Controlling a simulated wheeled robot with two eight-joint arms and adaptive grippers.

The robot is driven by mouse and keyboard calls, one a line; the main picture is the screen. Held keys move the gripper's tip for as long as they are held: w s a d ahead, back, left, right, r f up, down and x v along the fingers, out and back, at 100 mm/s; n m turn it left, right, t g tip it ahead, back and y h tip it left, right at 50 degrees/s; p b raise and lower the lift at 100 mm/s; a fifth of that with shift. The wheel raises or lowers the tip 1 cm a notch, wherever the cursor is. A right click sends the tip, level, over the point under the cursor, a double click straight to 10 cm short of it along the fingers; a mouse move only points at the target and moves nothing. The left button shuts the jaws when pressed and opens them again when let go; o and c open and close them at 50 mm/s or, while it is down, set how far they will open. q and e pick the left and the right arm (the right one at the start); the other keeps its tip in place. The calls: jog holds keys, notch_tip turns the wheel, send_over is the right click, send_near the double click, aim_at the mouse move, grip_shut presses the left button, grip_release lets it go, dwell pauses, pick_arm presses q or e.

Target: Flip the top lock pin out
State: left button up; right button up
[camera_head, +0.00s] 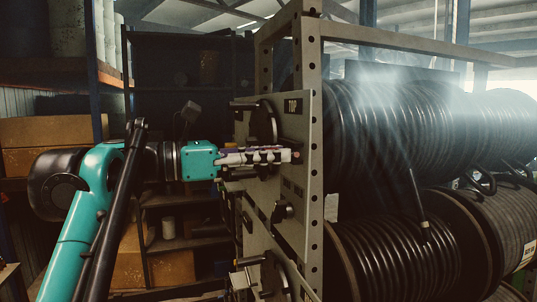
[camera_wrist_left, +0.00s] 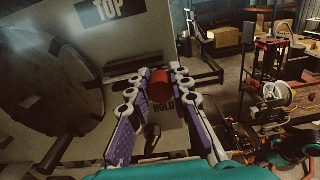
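The panel's TOP section, with its black TOP label (camera_head: 293,106), is at the middle of the head view; the label also shows in the left wrist view (camera_wrist_left: 100,10). A red knob (camera_wrist_left: 160,86) stands out above the HOLD label (camera_wrist_left: 163,106). I take it to be the top lock pin. My left gripper (camera_head: 290,156) points right at the panel, level with a spot just below the TOP label. In the left wrist view its fingers (camera_wrist_left: 162,76) are spread, with the red knob between their tips. I cannot tell whether they touch it. My right gripper is not in view.
A large dark disc (camera_wrist_left: 45,85) is on the panel beside the left finger. A black handle (camera_head: 282,211) and more fittings (camera_head: 272,275) sit lower on the panel. Hose reels (camera_head: 420,120) fill the right side. Shelves with boxes (camera_head: 50,131) stand at the left.

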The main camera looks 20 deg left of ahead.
pick_arm(q)
jog(key=o, duration=0.4)
jog(key=shift+s+d, duration=0.1)
jog(key=shift+o, duration=0.2)
jog(key=shift+s+d, duration=0.1)
jog(key=shift+s, duration=0.1)
jog(key=shift+a, duration=0.55)
jog(key=v, duration=1.1)
jog(key=shift+s, duration=0.3)
jog(key=shift+d, duration=0.15)
jog(key=d+f+m+g+y+b, duration=0.2)
jog(key=d+f+m+y+b, duration=0.5)
jog(key=f, duration=1.7)
jog(key=d+f+m+g+b, duration=0.15)
jog(key=f+b, duration=0.95)
jog(key=f, duration=1.3)
jog(key=s+a+f+m+y+b, duration=0.1)
jog(key=f+m+b, duration=0.4)
jog(key=f, duration=0.9)
jog(key=s+a+f+m+y+b, duration=0.1)
jog(key=s+f+m+y+b, duration=0.2)
jog(key=f, duration=1.2)
jog(key=s+a+f+m+y+b, duration=0.1)
jog(key=f+m+y+b, duration=0.3)
jog(key=f+m+b, duration=0.4)
notch_tip(320, 180, down, 7)
jog(key=shift+s+a+r+t+b, duration=0.1)
jog(key=shift+s+a+t+b, duration=0.2)
jog(key=shift+s+b, duration=0.65)
